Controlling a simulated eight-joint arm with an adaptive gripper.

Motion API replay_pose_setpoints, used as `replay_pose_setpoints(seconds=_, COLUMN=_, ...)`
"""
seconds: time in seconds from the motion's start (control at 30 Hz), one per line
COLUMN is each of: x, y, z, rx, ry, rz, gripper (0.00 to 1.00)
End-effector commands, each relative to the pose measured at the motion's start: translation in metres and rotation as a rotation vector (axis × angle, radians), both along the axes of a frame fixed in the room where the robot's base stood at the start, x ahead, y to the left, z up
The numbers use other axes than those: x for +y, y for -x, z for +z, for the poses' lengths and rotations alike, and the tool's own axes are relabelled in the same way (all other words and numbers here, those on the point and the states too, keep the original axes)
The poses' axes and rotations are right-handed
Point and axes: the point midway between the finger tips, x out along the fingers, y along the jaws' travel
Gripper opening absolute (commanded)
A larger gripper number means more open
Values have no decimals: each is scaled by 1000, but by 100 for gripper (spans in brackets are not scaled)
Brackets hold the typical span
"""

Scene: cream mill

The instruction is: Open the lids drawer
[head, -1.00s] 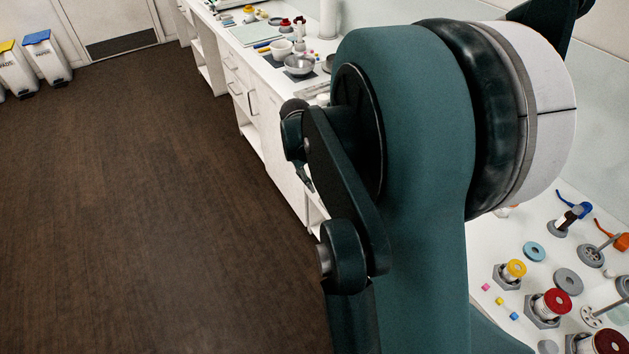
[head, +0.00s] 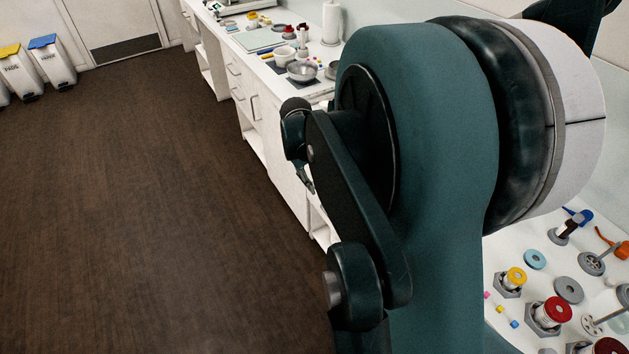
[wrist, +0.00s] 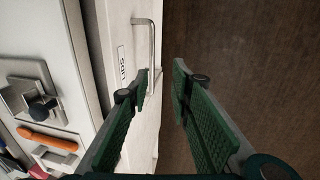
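The lids drawer (wrist: 107,70) has a white front with a small label (wrist: 121,64) that reads as LIDS, turned in the wrist view. Its grey bar handle (wrist: 152,50) stands out from the front. My gripper (wrist: 160,78) is open and empty. One green finger is against or very near the drawer front by the handle's lower end; the other is out over the floor. The handle's end lies between the fingertips in the picture; I cannot tell if they touch it. The drawer looks shut. In the head view my arm hides this drawer front.
The white counter (wrist: 45,75) carries a grey fixture (wrist: 30,95) and an orange-handled tool (wrist: 47,139). Bowls (head: 302,71), a paper roll (head: 331,22) and several coloured parts stand on the counter in the head view. The dark floor (head: 150,220) is clear; bins (head: 52,61) stand far left.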

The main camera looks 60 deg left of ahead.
Motion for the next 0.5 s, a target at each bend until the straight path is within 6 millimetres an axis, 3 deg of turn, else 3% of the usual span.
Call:
replay_pose_setpoints(seconds=0.33, x=0, y=0, z=0, rx=0, ry=0, rz=0, gripper=22)
replay_pose_setpoints(seconds=0.5, x=0, y=-17, z=-11, rx=0, ry=1, rz=-2, gripper=22)
